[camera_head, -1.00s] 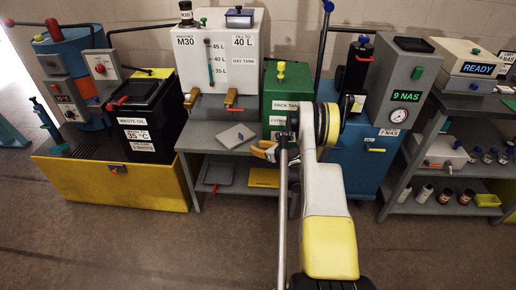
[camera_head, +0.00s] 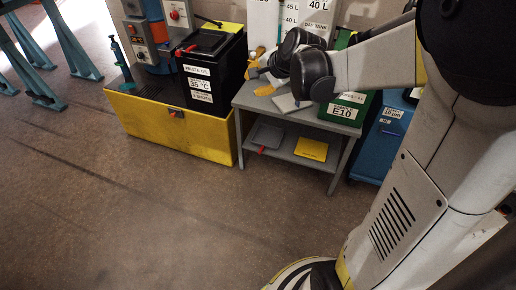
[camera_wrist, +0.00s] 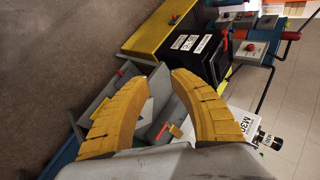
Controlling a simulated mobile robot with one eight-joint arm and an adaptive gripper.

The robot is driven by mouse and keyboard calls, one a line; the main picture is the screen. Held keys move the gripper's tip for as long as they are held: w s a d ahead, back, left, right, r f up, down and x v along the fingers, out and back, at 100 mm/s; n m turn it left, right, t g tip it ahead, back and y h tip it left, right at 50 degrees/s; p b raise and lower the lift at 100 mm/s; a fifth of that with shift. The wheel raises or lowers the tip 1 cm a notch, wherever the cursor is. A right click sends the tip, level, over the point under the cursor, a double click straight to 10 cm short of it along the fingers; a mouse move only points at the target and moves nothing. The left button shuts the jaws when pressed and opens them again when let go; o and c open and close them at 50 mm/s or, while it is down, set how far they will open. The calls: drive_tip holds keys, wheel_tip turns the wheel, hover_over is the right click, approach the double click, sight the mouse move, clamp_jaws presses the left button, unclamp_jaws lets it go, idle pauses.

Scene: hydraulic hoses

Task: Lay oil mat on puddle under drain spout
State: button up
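My gripper (camera_head: 262,84) is over the small grey bench (camera_head: 249,102), in front of the white tank (camera_head: 264,22). In the wrist view its two yellow fingers (camera_wrist: 161,78) stand apart with nothing held between them. A flat grey square (camera_head: 287,104) lies on the bench top, just below my wrist. A flat yellow pad (camera_head: 311,149) lies on the lower shelf, beside a grey tray (camera_head: 267,135) with a red handle. I cannot tell which flat piece is the oil mat. My arm hides most of the tank front and its spouts. I cannot make out a puddle.
A black waste oil box (camera_head: 212,75) stands on a yellow base (camera_head: 165,125) left of the bench. A green box (camera_head: 344,110) and a blue cabinet (camera_head: 386,140) are at the bench's right. The floor (camera_head: 150,220) in front is clear.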

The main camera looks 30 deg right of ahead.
drive_tip(key=s+a+n, duration=0.3)
drive_tip(key=s+n, duration=0.2)
drive_tip(key=s, duration=0.3)
drive_tip(key=s+a+n+g+h, duration=0.1)
drive_tip(key=s+a+n, duration=0.3)
drive_tip(key=s, duration=0.4)
drive_tip(key=s+a+n, duration=0.4)
drive_tip(key=s+n, duration=0.1)
drive_tip(key=s, duration=0.3)
drive_tip(key=shift+r+n+g, duration=0.3)
